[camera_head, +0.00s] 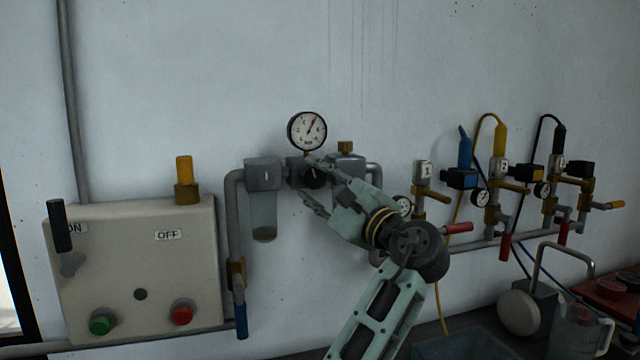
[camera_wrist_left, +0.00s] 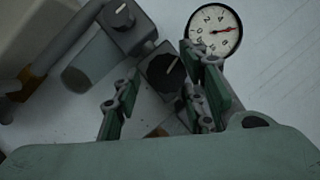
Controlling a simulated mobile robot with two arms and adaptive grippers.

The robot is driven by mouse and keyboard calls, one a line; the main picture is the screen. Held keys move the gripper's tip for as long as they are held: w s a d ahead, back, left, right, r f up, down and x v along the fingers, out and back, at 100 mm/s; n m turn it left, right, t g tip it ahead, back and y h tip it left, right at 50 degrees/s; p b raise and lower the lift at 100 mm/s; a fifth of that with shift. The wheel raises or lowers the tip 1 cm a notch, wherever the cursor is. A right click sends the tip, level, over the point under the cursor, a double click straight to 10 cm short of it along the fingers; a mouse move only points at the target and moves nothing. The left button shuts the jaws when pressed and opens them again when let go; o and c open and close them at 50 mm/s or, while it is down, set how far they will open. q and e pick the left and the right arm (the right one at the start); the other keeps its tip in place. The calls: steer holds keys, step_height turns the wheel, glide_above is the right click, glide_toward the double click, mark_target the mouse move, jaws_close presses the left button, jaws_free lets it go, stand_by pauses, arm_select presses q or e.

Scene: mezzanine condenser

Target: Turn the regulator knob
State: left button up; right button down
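The regulator knob (camera_head: 315,177) is dark and round with a pale mark line, set on the front of a grey regulator body below a round pressure gauge (camera_head: 307,131). The knob (camera_wrist_left: 166,73) also shows in the left wrist view, beyond and between the fingertips, with the gauge (camera_wrist_left: 215,31) to its upper right. My left gripper (camera_head: 307,175) is open, one finger above and one below the knob in the head view. Its spread fingers (camera_wrist_left: 160,62) also show in the wrist view. I cannot tell whether they touch the knob. My right gripper is not in view.
A filter bowl (camera_head: 263,216) hangs left of the regulator, and a brass fitting (camera_head: 345,147) stands to its right. A control box (camera_head: 140,265) with buttons is at the left. Valves with coloured handles and small gauges line the pipe (camera_head: 480,246) at the right.

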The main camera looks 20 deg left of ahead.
arm_select(q)
steer(key=shift+o, duration=0.5)
steer(key=shift+a, duration=0.1)
steer(key=v, duration=0.7)
steer(key=shift+d+f, duration=0.15)
steer(key=shift+d, duration=0.05)
steer(key=shift+s, duration=0.1)
